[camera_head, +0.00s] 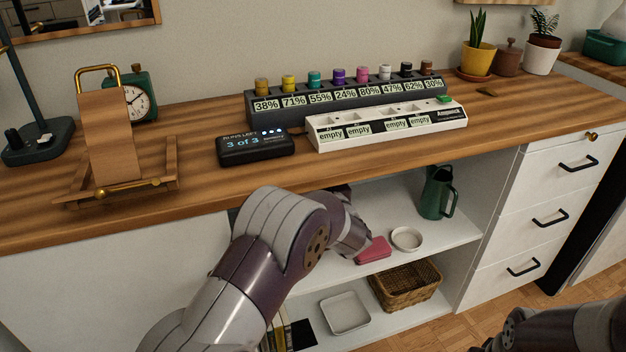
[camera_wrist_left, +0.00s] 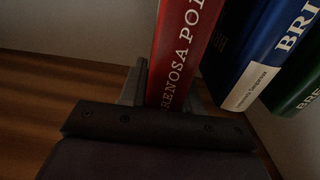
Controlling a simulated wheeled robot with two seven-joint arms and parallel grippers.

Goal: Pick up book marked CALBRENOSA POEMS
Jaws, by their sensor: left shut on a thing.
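In the left wrist view, the red book (camera_wrist_left: 186,50) shows white spine lettering that reads in part "RENOSA PO"; the rest is cut off or hidden. My left gripper (camera_wrist_left: 168,92) is shut on this book, with a finger on either side of the spine. In the head view my left arm reaches to the shelf under the desk top, and the arm hides the red book there. I cannot make out the left fingertips in that view. Part of my right arm shows at the lower right of the head view; its gripper is out of view.
A blue book (camera_wrist_left: 262,50) and a green book (camera_wrist_left: 298,85) stand close to the right. A pink item (camera_head: 373,250), white dish (camera_head: 406,238) and green pitcher (camera_head: 436,192) are on the shelf. The wooden desk top (camera_head: 215,185) overhangs it.

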